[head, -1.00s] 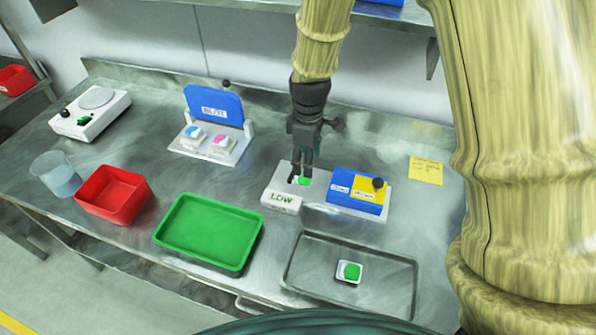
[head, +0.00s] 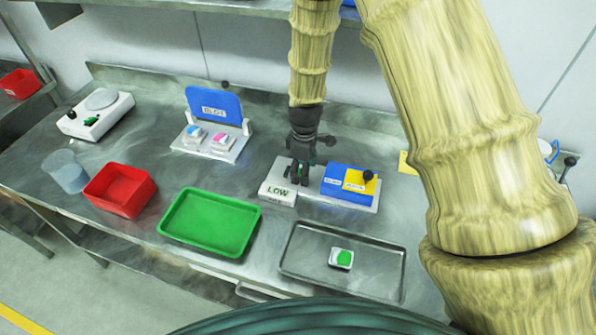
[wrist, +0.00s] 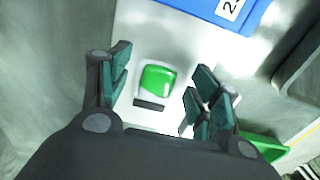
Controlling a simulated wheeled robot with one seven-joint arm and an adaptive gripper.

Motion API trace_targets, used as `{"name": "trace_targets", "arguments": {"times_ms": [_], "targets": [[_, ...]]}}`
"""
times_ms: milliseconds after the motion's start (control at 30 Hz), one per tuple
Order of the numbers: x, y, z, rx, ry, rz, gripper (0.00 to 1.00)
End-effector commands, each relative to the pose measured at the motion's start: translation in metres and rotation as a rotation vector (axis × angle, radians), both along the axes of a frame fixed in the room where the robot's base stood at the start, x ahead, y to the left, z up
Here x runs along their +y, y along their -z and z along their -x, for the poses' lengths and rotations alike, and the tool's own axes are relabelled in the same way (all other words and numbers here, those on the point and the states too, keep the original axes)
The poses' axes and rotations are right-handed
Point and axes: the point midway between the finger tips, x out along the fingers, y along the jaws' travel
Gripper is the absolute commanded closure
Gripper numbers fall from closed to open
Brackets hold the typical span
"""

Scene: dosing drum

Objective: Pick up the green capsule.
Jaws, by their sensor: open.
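A rounded green piece (wrist: 157,80), which looks like a green capsule, sits in a white holder on the white plate marked LOW (head: 278,193). In the wrist view it lies between my two spread fingers, with a gap on both sides. My gripper (head: 299,178) is open, points down over the plate, and mostly hides this piece in the head view. Another green piece (head: 345,258) lies in a small white dish on the metal tray (head: 300,268). I cannot tell the exact height of my fingers above the plate.
A blue box (head: 345,187) with a yellow panel stands close right of my gripper. A green tray (head: 208,222), a red bin (head: 119,190), a clear beaker, a scale (head: 95,113) and a blue-lidded stand (head: 214,106) are to the left.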

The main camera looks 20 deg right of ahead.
Motion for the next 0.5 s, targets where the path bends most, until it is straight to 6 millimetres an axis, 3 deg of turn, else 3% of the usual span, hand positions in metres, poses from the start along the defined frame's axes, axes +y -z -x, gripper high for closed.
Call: {"name": "trace_targets", "arguments": {"times_ms": [367, 500], "targets": [[0.0003, 0.005, 0.0002, 0.0, -0.001, 0.0, 0.38], [0.0006, 0.005, 0.0001, 0.0, -0.001, 0.0, 0.63]]}}
